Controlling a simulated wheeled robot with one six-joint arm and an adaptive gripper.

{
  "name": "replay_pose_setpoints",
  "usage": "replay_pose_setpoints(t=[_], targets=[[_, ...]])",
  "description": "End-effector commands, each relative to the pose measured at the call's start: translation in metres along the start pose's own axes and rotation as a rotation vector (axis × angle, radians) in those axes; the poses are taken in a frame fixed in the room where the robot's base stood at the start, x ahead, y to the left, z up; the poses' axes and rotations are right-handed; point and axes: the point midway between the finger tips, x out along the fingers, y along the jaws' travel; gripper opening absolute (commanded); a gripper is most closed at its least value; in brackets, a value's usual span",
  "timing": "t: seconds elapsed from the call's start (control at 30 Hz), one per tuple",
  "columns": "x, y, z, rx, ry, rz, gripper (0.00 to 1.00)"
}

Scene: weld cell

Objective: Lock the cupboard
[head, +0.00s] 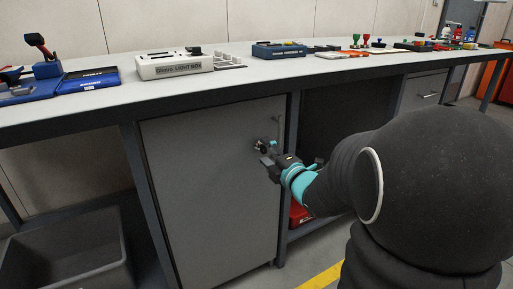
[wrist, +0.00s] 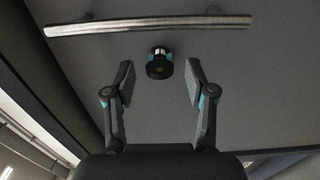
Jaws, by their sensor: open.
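The grey cupboard door (head: 205,190) is under the workbench and looks closed. Its bar handle (wrist: 150,25) runs across the top of the wrist view; in the head view the handle (head: 280,128) is near the door's right edge. A small dark round lock knob or key (wrist: 159,66) sticks out of the door below the handle in the wrist view. My gripper (wrist: 160,85) is open, with one finger on each side of the knob and clear gaps between. In the head view my gripper (head: 266,160) is at the door's right part and partly covers the lock.
The workbench top (head: 120,105) overhangs the door and carries a light box (head: 175,65), a blue case (head: 279,49) and small tools. An open grey bin (head: 70,255) stands at lower left. An open bay with a red item (head: 299,213) is right of the cupboard.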

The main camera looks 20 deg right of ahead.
Motion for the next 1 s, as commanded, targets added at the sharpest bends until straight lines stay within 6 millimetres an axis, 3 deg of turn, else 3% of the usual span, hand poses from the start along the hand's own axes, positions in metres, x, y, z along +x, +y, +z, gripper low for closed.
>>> replay_pose_setpoints(t=[0.2, 0.53, 0.57, 0.77, 1.0], targets=[[0.020, -0.001, 0.000, 0.001, 0.000, -0.002, 0.55], [0.023, 0.000, 0.000, 0.001, -0.001, 0.000, 0.55], [0.023, 0.000, 0.000, 0.001, -0.001, 0.000, 0.53], [0.023, 0.000, 0.000, 0.001, -0.001, -0.001, 0.03], [0.023, 0.000, 0.000, 0.009, -0.001, 0.000, 0.00]])
